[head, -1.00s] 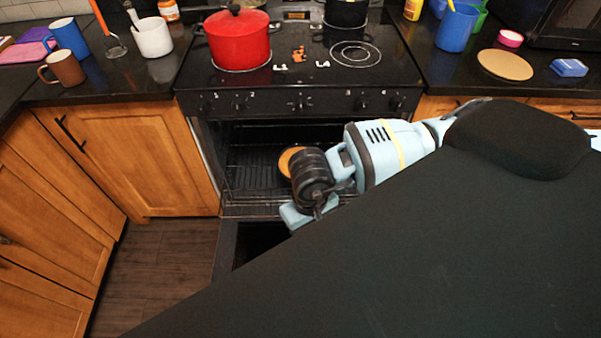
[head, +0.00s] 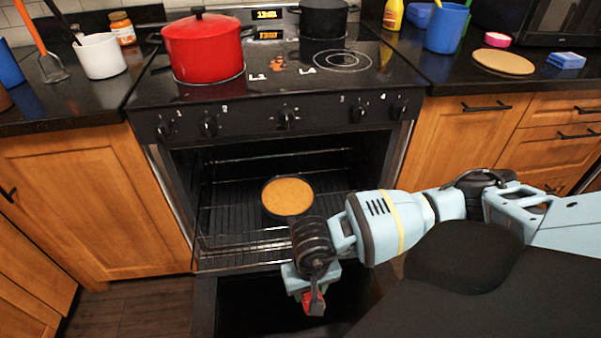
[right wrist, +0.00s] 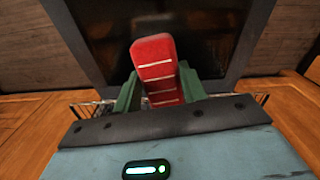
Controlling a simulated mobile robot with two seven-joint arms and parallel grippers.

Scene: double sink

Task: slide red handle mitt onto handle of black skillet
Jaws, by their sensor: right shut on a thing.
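The black skillet (head: 268,211) sits on a rack inside the open oven, with a round orange-brown food filling it. Its handle is not visible; my right wrist covers the area just in front of the pan. My right gripper (head: 312,296) is in front of and lower than the skillet, over the lowered oven door. It is shut on the red handle mitt (head: 308,304), which is mostly hidden in the head view. In the right wrist view the mitt (right wrist: 155,66) stands out between the green fingers (right wrist: 158,90), striped with pale lines. The mitt is apart from the skillet. My left gripper is not in view.
The oven door (head: 250,300) is folded down. Oven racks (head: 235,225) surround the skillet. A red pot (head: 203,50) and a black pot (head: 323,18) stand on the stovetop. Wooden cabinets (head: 95,195) flank the oven. The floor at lower left is clear.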

